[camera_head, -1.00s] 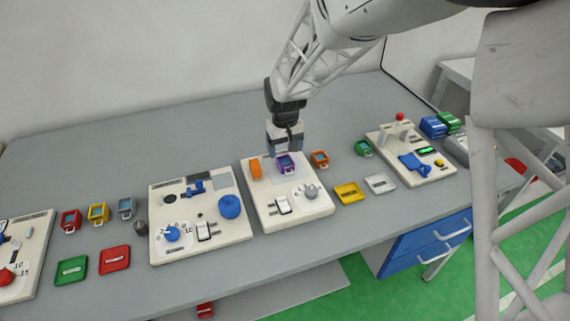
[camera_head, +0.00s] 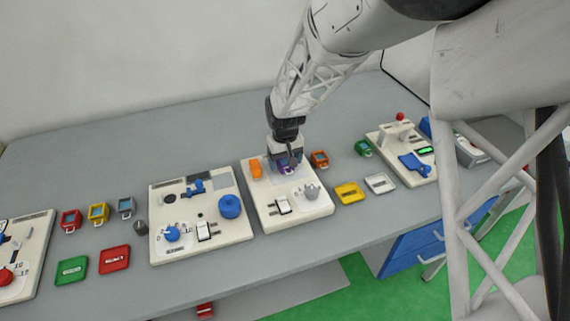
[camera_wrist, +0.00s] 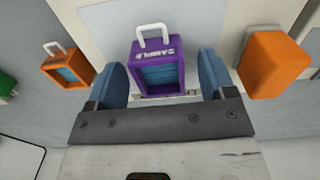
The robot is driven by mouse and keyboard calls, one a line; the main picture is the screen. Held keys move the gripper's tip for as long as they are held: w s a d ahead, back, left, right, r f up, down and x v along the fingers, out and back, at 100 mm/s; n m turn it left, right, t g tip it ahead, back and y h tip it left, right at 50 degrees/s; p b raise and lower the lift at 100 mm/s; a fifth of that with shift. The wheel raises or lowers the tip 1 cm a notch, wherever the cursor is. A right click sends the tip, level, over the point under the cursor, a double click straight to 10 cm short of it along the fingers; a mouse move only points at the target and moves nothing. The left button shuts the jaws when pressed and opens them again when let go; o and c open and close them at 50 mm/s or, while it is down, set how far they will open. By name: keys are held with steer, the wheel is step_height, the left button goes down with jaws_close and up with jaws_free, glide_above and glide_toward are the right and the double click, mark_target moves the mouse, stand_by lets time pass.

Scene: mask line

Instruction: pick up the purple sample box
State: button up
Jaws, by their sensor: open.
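The purple sample box (camera_wrist: 158,70) shows in the wrist view with a white handle and a blue inside, lettered "SAMPLE" on its rim. It stands on the white board (camera_head: 305,207) in the middle of the bench. My gripper (camera_wrist: 163,75) is open, with one blue finger on each side of the box. Gaps show between the box and both fingers. In the head view my gripper (camera_head: 285,167) is over the box and hides most of it; a little purple (camera_head: 291,170) shows below the fingers.
An orange block (camera_head: 256,169) lies on the same board, close outside one finger. An orange box (camera_head: 320,159) with a white handle stands just right of the board. A grey knob (camera_head: 311,191) and a switch (camera_head: 282,205) sit nearer the front. Yellow (camera_head: 349,193) and white trays lie to the right.

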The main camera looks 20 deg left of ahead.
mark_target(285, 160)
steer(key=shift+c, duration=0.4)
steer(key=c, duration=1)
steer(key=shift+r, duration=0.1)
steer(key=shift+r, duration=0.8)
steer(key=shift+s+d+r, duration=0.1)
steer(key=shift+r, duration=0.85)
steer(key=s+d, duration=0.3)
steer(key=s, duration=0.1)
steer(key=s+d+r, duration=0.1)
steer(key=s+d, duration=0.2)
steer(key=s, duration=0.1)
steer(key=s+d, duration=0.4)
steer(key=shift+r, duration=0.15)
